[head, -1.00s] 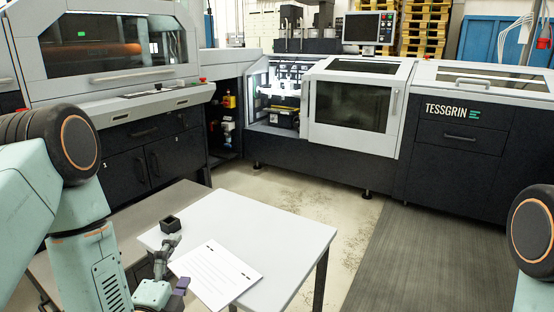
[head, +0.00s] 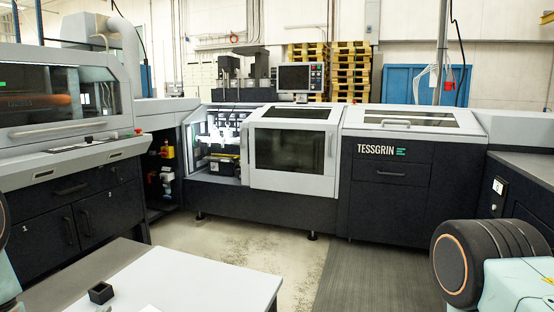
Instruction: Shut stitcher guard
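The stitcher guard (head: 290,150) is a light grey framed panel with a dark window and a vertical handle at its right side, on the long machine across the room. Left of it, the lit stitcher opening (head: 216,143) is uncovered, and the stitching heads inside show. Neither gripper shows in the head view, and nothing of mine touches the guard. Only an edge of my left arm shows at the far left and part of my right arm at the lower right. A grey sliver at the bottom edge below the black box is too small to identify.
A white table (head: 190,275) with a small black box (head: 101,292) and a partly cut-off paper stands in front. Bare floor (head: 250,238) and a grey ribbed mat (head: 365,280) lie before the machine. Another machine (head: 75,190) stands at the left, and a dark cabinet (head: 515,190) at the right.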

